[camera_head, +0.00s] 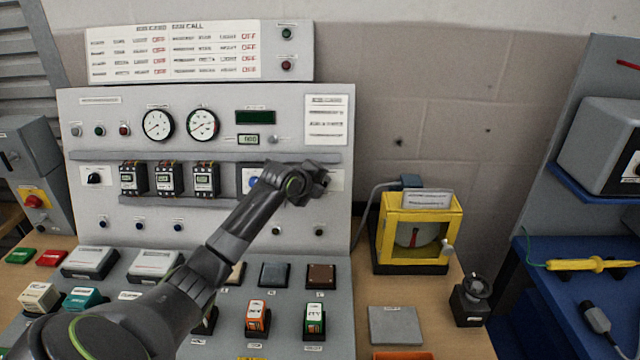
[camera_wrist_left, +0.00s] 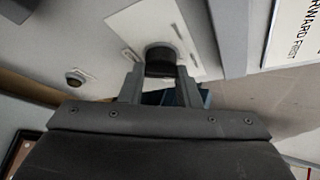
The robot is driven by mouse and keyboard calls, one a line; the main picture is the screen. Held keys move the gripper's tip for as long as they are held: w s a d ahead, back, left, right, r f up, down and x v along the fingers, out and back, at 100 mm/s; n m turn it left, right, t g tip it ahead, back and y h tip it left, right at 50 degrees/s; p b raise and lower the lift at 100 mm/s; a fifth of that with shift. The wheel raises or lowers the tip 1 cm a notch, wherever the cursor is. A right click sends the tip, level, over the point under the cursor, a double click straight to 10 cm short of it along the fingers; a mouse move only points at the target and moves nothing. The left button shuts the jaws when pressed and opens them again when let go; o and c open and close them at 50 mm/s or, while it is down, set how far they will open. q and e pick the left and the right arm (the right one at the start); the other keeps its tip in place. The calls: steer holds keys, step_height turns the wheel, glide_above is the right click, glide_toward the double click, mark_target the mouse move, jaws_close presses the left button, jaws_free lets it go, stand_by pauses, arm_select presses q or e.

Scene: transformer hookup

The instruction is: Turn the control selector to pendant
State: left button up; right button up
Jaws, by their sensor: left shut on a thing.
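The control selector appears in the left wrist view as a round black knob (camera_wrist_left: 160,58) on a white plate (camera_wrist_left: 150,22) on the grey panel. In the head view only part of this plate (camera_head: 337,181) shows at the panel's right side; the knob is hidden behind my gripper. My left gripper (camera_head: 318,174) is at that plate. In the wrist view the left gripper (camera_wrist_left: 160,82) has one finger on each side of the knob and is shut on it. The knob's pointer and the position labels cannot be read. My right gripper is not in view.
The grey panel (camera_head: 225,106) carries gauges, breakers and another black knob (camera_head: 93,178) at its left. A small button (camera_wrist_left: 75,78) sits near the selector. A yellow box (camera_head: 413,262) stands right of the panel. My left arm crosses above the lower console.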

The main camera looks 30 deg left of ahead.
arm_select(q)
steer(key=shift+m+g+p, duration=0.3)
steer(key=shift+m+p, duration=0.05)
steer(key=shift+m, duration=0.25)
steer(key=shift+f, duration=0.1)
steer(key=o, duration=1)
steer(key=shift+c, duration=0.2)
steer(key=b+v, duration=0.2)
steer(key=v, duration=1.5)
steer(key=shift+d+r, duration=0.2)
steer(key=shift+r, duration=0.1)
